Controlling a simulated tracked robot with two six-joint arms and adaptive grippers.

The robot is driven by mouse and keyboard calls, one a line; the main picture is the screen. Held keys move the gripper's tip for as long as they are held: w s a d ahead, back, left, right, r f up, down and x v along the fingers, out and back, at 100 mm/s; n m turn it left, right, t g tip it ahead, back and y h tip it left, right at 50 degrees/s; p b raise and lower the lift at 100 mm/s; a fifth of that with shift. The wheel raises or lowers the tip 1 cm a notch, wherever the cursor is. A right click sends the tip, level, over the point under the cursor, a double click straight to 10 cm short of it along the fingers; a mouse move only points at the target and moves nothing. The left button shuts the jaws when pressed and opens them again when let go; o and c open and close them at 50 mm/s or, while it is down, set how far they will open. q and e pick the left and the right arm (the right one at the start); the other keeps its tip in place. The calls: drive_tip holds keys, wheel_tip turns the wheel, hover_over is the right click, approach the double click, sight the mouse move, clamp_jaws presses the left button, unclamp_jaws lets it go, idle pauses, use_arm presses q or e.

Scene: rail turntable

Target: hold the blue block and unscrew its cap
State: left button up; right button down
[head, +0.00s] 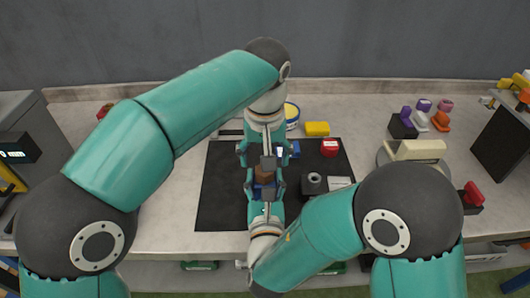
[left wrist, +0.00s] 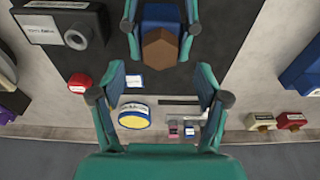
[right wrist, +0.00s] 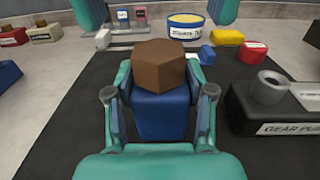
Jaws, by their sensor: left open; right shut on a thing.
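My right gripper (right wrist: 160,95) is shut on the blue block, a finger on each side, below the cap. In the left wrist view the cap (left wrist: 159,48) and part of the block (left wrist: 162,12) show at the top, between the right gripper's fingers. In the head view the cap (head: 264,174) is partly hidden between the two grippers.
A black mat (head: 222,195) lies under the work. A dark gear puller holder (right wrist: 275,108) stands right of the block. The mat's left side is clear.

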use_arm(q)
drive_tip(key=shift+f, duration=1.6)
drive_tip(key=shift+c, duration=0.2)
clamp_jaws()
drive_tip(key=n, duration=0.4)
drive_tip(key=shift+y, duration=0.3)
drive_tip(key=shift+n, duration=1)
drive_tip(key=n, duration=0.3)
drive_tip(key=shift+g+y, duration=0.3)
drive_tip(key=n, duration=0.3)
